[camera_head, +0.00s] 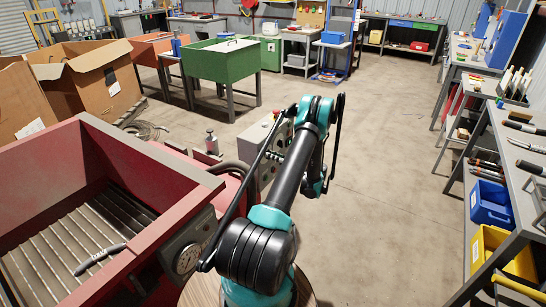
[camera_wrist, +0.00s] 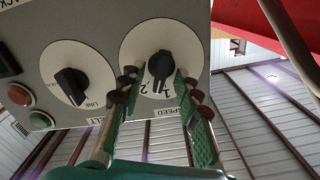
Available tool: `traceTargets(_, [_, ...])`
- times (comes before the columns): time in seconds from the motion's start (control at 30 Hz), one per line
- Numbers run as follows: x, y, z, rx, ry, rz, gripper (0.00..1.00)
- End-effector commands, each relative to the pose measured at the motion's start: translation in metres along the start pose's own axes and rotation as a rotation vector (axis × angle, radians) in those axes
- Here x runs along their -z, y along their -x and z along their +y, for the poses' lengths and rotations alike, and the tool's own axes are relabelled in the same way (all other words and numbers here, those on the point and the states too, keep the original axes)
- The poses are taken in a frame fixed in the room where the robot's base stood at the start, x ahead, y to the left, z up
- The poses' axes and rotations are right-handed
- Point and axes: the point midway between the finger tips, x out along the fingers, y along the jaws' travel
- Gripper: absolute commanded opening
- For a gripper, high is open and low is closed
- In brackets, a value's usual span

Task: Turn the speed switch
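The speed switch (camera_wrist: 161,64) is a black knob on a round white plate marked 1 and 2, with a SPEED label below, in the wrist view. Its narrow handle stands roughly upright in the picture, one end near the 2. My gripper (camera_wrist: 158,88) is open and empty, with one finger on each side of the knob. I cannot tell whether either fingertip touches it. The grey control panel (camera_wrist: 100,33) carries the switch. In the head view the control box (camera_head: 257,133) is partly hidden behind my arm, and the fingers are not clear.
A second black knob (camera_wrist: 71,86), labelled BELT, sits left of the speed switch. A red button (camera_wrist: 19,95) and a green button (camera_wrist: 40,120) are further left. A red machine with a slatted bed (camera_head: 68,245) fills the left of the head view. Open floor (camera_head: 380,200) lies right.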

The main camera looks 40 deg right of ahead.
Motion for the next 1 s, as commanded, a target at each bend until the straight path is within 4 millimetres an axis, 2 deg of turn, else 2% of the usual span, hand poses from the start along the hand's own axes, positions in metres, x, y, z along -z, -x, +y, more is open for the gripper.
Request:
traceTargets(0.2, [0.0000,-0.0001,0.0000,0.000,0.000,0.000,0.32])
traceTargets(0.47, [0.0000,0.0000,-0.0001,0.000,0.000,0.000,0.00])
traceTargets(0.77, [0.0000,0.0001,0.0001,0.000,-0.008,0.000,0.00])
traceTargets(1.0, [-0.0001,0.0002,0.0007,0.000,-0.088,0.000,0.00])
